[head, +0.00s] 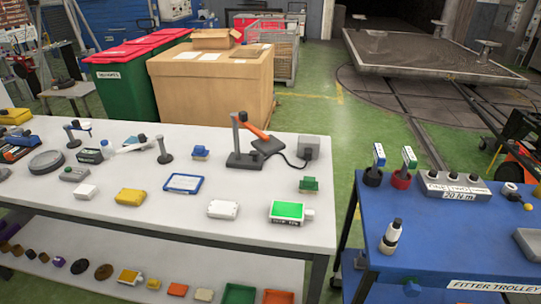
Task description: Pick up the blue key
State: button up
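I cannot tell for sure which thing is the blue key. A small blue block-like piece (200,153) sits near the far edge of the white table. A small green piece (309,185) lies near the white table's right end. My gripper is not in view.
The white table (250,205) holds a lamp-like device (245,150), a green-topped box (290,212), a yellow box (130,196) and a blue-framed plate (184,183). The blue trolley (460,250) also carries a grey block (450,188) and a bottle (391,236). A narrow floor gap separates them.

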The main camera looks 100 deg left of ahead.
aim_at(380, 158)
jog(key=u, duration=2.7)
jog(key=i, duration=1.4)
jog(key=u, duration=0.25)
